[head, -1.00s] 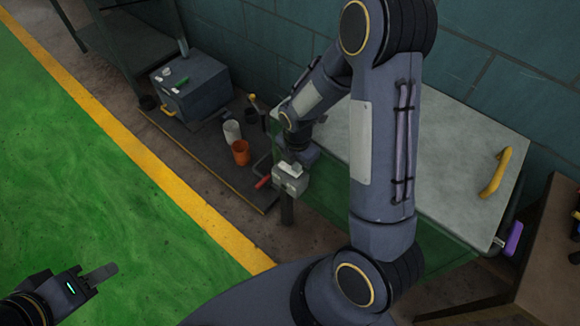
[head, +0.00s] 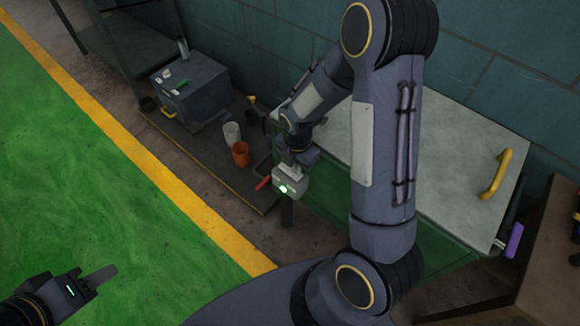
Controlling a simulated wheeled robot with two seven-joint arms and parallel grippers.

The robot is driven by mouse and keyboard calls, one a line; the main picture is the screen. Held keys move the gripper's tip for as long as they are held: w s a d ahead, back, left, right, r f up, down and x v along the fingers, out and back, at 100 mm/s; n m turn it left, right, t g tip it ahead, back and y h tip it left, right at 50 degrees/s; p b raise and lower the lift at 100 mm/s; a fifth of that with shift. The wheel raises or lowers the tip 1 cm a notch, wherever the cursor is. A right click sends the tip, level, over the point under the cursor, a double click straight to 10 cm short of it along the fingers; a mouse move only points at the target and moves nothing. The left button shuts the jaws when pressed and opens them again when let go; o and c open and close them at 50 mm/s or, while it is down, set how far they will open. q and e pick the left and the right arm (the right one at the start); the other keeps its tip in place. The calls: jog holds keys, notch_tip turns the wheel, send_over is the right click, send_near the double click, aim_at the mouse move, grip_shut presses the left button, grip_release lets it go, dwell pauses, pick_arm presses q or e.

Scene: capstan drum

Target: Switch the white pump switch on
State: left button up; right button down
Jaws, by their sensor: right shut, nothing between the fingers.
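A small pale grey switch box (head: 291,186) stands on a dark post beside the green-sided cabinet. A round green light (head: 283,189) glows on its front. A whitish part, apparently the white switch (head: 289,171), is on its top. My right gripper (head: 294,165) is shut and empty, pointing down right over the box top; its fingertips are small and partly hidden, so I cannot tell whether they touch the switch. My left gripper (head: 100,277) is at the lower left over the green floor, far from the box; its finger gap is not clear.
A blue-grey box (head: 197,92) with small white and green parts on top stands at the back left. A white cup (head: 232,132), an orange cup (head: 240,154) and a red-handled crank (head: 263,183) are left of the switch box. The pale cabinet top (head: 440,150) has a yellow handle (head: 496,173).

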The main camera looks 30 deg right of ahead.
notch_tip(320, 180, up, 6)
jog(key=p, duration=0.4)
dwell(0.6)
jog(key=s+r+m+t+y+p, duration=0.1)
jog(key=s+r+m, duration=0.2)
jog(key=r+m, duration=0.4)
jog(key=s+r+m+t+y+p, duration=0.15)
jog(key=s+r+m, duration=0.3)
jog(key=r, duration=0.45)
jog(key=s+a+r+m+t+y+p, duration=0.1)
jog(key=s+a+r+m+t, duration=0.2)
jog(key=s+r+m, duration=0.5)
jog(key=shift+s+a+m, duration=0.55)
jog(key=shift+s+m, duration=0.2)
jog(key=shift+m, duration=1.5)
jog(key=shift+r, duration=0.1)
